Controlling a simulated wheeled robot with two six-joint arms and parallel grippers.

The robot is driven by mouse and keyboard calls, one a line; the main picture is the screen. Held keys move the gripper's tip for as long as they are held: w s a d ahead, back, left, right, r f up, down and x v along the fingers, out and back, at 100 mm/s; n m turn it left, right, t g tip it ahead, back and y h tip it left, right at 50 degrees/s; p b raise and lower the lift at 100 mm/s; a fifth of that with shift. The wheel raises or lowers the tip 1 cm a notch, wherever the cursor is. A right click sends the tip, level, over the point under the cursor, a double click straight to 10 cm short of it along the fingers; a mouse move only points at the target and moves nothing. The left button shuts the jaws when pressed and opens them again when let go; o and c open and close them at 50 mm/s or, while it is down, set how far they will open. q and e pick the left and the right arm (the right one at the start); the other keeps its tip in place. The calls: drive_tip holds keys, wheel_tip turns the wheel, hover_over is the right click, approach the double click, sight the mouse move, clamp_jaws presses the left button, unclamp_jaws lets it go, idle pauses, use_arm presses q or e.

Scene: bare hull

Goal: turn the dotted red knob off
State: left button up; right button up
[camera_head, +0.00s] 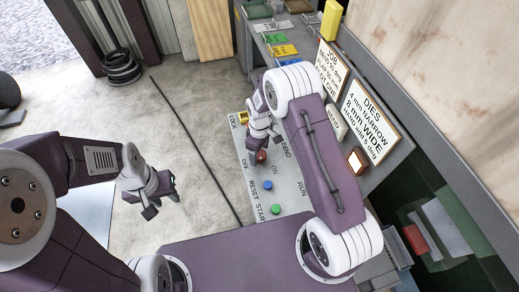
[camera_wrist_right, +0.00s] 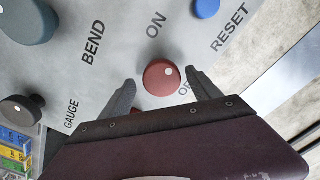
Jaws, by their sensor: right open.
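The red knob (camera_wrist_right: 163,78) is round, with a small white dot at its upper right in the right wrist view. It sits on the grey control panel (camera_wrist_right: 110,85), with the word ON above it and OFF partly covered at its lower right. It also shows in the head view (camera_head: 262,156), just below my right gripper (camera_head: 258,148). In the right wrist view my right gripper (camera_wrist_right: 160,80) is open, one finger on either side of the knob, with gaps visible. My left gripper (camera_head: 162,203) is open and empty, well left of the panel.
A blue button (camera_head: 268,185) and a green button (camera_head: 276,209) lie nearer on the panel. A dark teal knob (camera_wrist_right: 28,20) and a dark grey knob (camera_wrist_right: 20,108) are left of the red one. Signs (camera_head: 368,120) stand behind. Open floor lies left.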

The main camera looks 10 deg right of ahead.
drive_tip(key=shift+s, duration=0.2)
drive_tip(key=shift+s+a+r, duration=0.1)
drive_tip(key=c, duration=0.4)
use_arm(q)
drive_tip(key=shift+s, duration=0.25)
use_arm(e)
drive_tip(key=c, duration=1)
use_arm(q)
drive_tip(key=shift+f, duration=0.15)
use_arm(e)
drive_tip(key=shift+o, duration=0.2)
drive_tip(key=shift+m, duration=0.3)
drive_tip(key=m+b, duration=0.1)
drive_tip(key=m, duration=0.1)
drive_tip(key=shift+m+b, duration=0.3)
drive_tip(key=shift+m, duration=0.1)
drive_tip(key=m+b, duration=0.1)
drive_tip(key=m, duration=0.4)
drive_tip(key=shift+m+b, duration=0.3)
drive_tip(key=m+b, duration=0.1)
drive_tip(key=m, duration=0.3)
use_arm(q)
drive_tip(key=shift+a+f+b, duration=0.1)
drive_tip(key=shift+f+b, duration=0.2)
drive_tip(key=shift+f, duration=1.9)
use_arm(e)
drive_tip(key=shift+m, duration=2.4)
